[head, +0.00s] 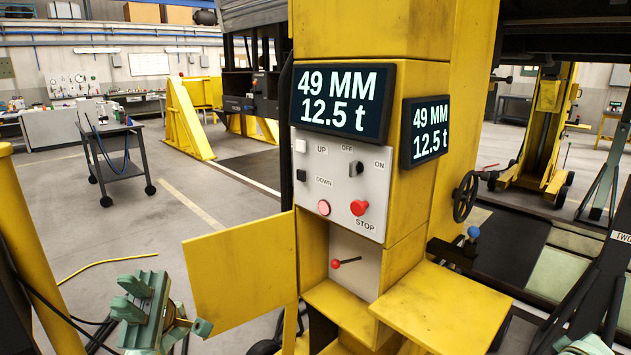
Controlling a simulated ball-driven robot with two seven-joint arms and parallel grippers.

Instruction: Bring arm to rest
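My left gripper (130,298) is at the lower left, a pale green block with stubby parts. It is apart from the yellow lifting column (372,30) and left of its open yellow door panel (240,262). I see nothing held in it, but its angle hides whether the fingers are open or shut. A pale green piece on my right side (588,345) is cut off by the bottom right edge, and its fingers cannot be made out. The column's control panel (340,185) has UP, DOWN, OFF/ON and a red STOP button. Its displays (342,100) read 49 MM and 12.5 t.
A small red-knobbed lever (345,263) sits below the panel. A yellow shelf (440,305) juts out at the lower right, near a black handwheel (465,197) and a blue knob (473,232). A yellow post (35,250) stands at far left. A grey trolley (118,160) stands behind on open floor.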

